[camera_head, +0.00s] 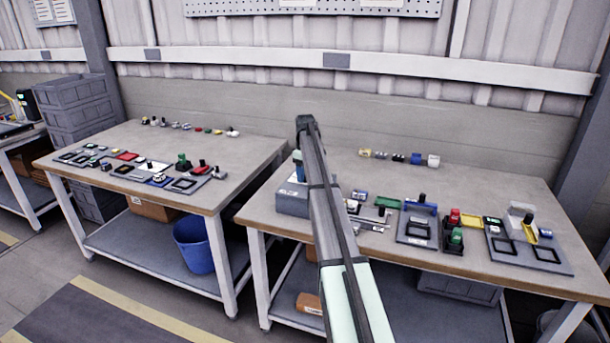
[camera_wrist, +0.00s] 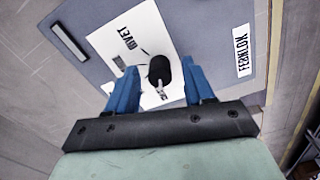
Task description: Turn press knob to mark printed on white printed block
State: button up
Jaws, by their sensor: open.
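The black knob (camera_wrist: 159,70) has a small silvery pointer on its near side in the wrist view. It stands on a white printed block (camera_wrist: 113,26), which has dark lettering and small dark marks beside the knob. My gripper (camera_wrist: 158,66) is open, with one blue finger to the left of the knob and one to the right. Gaps show on both sides; I cannot tell the fingers' height relative to the knob. In the head view my gripper (camera_head: 298,160) is over a grey box (camera_head: 292,199) at the right table's left end; the knob is hidden there.
A white label (camera_wrist: 243,50) with dark lettering lies right of the knob, and a black-edged slot (camera_wrist: 70,41) is at upper left. In the head view, panels with a red button (camera_head: 455,215) and a green button (camera_head: 456,236) stand to the right on the table (camera_head: 400,170).

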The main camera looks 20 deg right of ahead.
jog(key=shift+f, duration=0.25)
jog(key=shift+c, duration=0.2)
grip_shut()
jog(key=shift+m, duration=0.4)
jog(key=m, duration=0.3)
jog(key=shift+m, duration=2.5)
